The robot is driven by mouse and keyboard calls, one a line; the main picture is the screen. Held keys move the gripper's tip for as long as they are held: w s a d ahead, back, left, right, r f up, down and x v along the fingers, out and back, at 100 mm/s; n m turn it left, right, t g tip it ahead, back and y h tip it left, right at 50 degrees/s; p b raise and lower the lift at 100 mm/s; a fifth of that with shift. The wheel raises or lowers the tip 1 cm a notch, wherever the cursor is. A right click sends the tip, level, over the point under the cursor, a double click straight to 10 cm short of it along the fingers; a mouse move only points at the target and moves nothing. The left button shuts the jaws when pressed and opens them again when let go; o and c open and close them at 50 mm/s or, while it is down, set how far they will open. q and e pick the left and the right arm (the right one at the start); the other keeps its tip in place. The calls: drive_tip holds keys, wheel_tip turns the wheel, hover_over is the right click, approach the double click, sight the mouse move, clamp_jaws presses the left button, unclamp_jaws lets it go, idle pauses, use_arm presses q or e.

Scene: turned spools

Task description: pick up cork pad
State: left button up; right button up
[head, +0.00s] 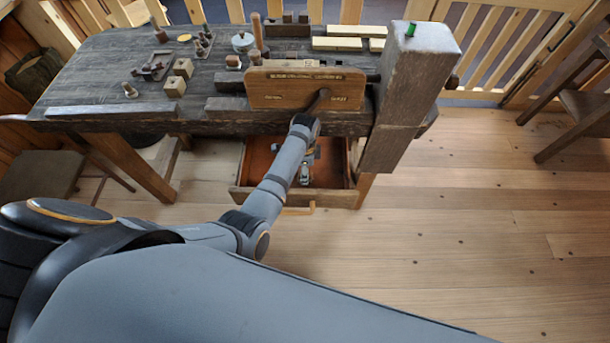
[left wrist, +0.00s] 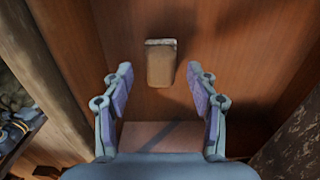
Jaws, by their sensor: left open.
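The cork pad (left wrist: 161,65) is a small tan-brown block with a pale grey edge in the left wrist view. It lies on the reddish-brown floor of the open drawer (head: 347,198). My left gripper (head: 304,175) reaches down into the drawer under the workbench. In the left wrist view my left gripper (left wrist: 165,87) is open, with its two purple-padded fingers apart. The pad shows beyond the fingertips, between them in the picture, and nothing is held. In the head view my arm and gripper hide the pad. My right gripper is not in view.
The workbench (head: 85,85) stands above the drawer, with its wooden vise jaw (head: 305,88) directly over it. A thick post (head: 402,100) stands at the right. Spools and blocks lie on the bench top. Drawer walls surround the gripper. The floor (head: 470,210) at right is clear.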

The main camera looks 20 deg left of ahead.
use_arm(q)
wheel_tip(320, 180, down, 2)
drive_tip(key=shift+w+f, duration=0.1)
drive_tip(key=c, duration=1.1)
